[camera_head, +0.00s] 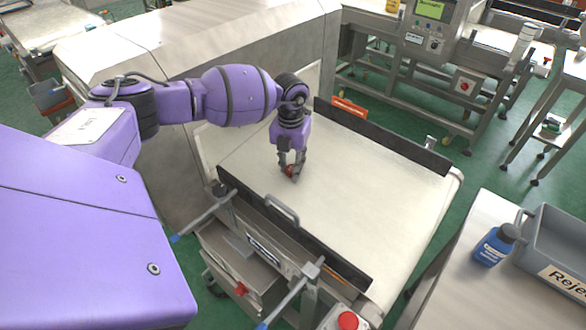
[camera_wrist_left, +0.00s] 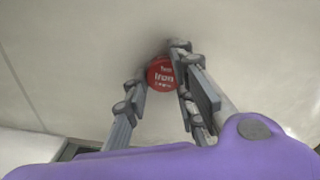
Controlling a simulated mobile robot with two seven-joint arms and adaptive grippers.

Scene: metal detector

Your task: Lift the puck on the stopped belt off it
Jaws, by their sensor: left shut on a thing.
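The red puck (camera_head: 289,171) is at the belt's surface between my left fingertips. In the left wrist view the puck (camera_wrist_left: 161,73) shows red with white lettering that reads "Iron". My left gripper (camera_head: 291,166) points down over the pale belt (camera_head: 350,205) and is shut on the puck. I cannot tell whether the puck touches the belt or is just clear of it. The fingers hide part of the puck in the head view. My right gripper is not in view.
Dark guide rails (camera_head: 385,137) run along both sides of the belt. The detector housing (camera_head: 190,45) stands behind my left arm. A grey reject bin (camera_head: 537,224) and a blue bottle (camera_head: 494,246) stand on a table at right. The belt's near part is clear.

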